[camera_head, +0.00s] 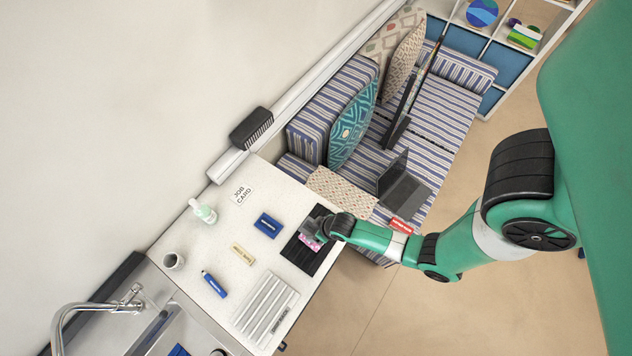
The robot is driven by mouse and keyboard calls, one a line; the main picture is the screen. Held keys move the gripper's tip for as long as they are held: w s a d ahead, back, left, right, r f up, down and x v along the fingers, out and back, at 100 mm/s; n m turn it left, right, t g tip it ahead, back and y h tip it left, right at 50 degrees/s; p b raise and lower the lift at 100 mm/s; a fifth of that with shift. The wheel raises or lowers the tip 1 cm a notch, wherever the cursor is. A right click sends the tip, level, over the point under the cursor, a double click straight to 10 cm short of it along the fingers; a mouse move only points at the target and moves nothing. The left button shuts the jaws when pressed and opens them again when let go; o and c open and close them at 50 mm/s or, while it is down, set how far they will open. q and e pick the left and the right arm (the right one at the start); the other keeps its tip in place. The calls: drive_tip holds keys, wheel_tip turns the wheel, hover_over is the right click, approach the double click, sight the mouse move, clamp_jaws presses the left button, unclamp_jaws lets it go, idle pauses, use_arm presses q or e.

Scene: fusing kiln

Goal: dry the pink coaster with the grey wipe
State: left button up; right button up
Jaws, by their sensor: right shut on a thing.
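The pink coaster (311,244) lies on a black ribbed mat (301,258) near the right edge of the white worktop. Only part of its pink, patterned surface shows below my right gripper (313,232). That gripper is right over the coaster, shut on a dark grey thing that looks like the grey wipe. The wipe is hard to tell apart from the dark fingers, and I cannot tell whether it touches the coaster. My left gripper is not in view.
A sink with a tap (95,308) lies lower left.

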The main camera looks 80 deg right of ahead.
wheel_tip(320, 180, down, 4)
drive_tip(key=shift+r+b, duration=0.15)
drive_tip(key=shift+b, duration=0.8)
drive_tip(key=shift+f+b, duration=0.5)
drive_tip(key=shift+b, duration=0.05)
drive_tip(key=shift+f+b, duration=0.5)
drive_tip(key=shift+f, duration=0.1)
drive_tip(key=o, duration=0.9)
drive_tip(key=shift+r+p, duration=0.3)
drive_tip(key=shift+c, duration=0.2)
